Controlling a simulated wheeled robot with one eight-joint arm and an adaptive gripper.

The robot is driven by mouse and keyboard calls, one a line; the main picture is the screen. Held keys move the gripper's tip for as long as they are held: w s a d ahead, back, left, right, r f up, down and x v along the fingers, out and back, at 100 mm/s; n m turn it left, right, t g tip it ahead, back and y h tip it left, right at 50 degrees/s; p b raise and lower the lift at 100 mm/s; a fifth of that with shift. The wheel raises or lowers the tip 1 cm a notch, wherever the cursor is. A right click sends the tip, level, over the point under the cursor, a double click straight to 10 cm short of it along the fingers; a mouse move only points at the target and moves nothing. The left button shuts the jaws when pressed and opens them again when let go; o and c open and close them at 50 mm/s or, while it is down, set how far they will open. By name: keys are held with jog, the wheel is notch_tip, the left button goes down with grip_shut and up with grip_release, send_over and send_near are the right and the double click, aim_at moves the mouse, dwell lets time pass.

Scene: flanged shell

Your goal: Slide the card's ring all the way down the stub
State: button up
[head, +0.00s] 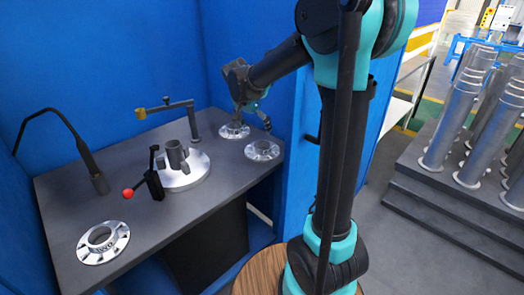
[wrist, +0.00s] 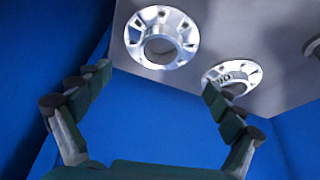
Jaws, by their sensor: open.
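My gripper (head: 253,117) is open and empty above the far right end of the grey table, and its two spread fingers (wrist: 156,80) show in the wrist view. Below it lies a silver flanged ring (head: 235,131). A second flanged ring (head: 262,150) lies beside it near the table's right edge. In the wrist view one ring (wrist: 162,37) sits beyond the fingers, and another with dark lettering (wrist: 232,77) is partly behind the right finger. A third lettered ring (head: 103,242) lies at the near left. A grey upright stub (head: 177,158) stands on a round pale base (head: 186,179). I see no separate card.
A black lever clamp with a red knob (head: 128,193) stands left of the stub. A post with a yellow-ended arm (head: 165,107) stands behind it. A bent black lamp-like arm (head: 72,132) rises at left. Blue walls (head: 100,60) close the back. The table's front middle is clear.

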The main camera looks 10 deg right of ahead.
send_near(261, 143)
jog(key=s+f, duration=0.1)
jog(key=s+d+f, duration=0.1)
jog(key=f, duration=0.1)
jog(key=s+f, duration=0.1)
jog(key=f, duration=0.1)
jog(key=shift+d+f, duration=0.25)
jog(key=shift+d, duration=0.15)
jog(key=c, duration=2)
jog(key=shift+o, duration=0.2)
jog(key=shift+r, duration=0.1)
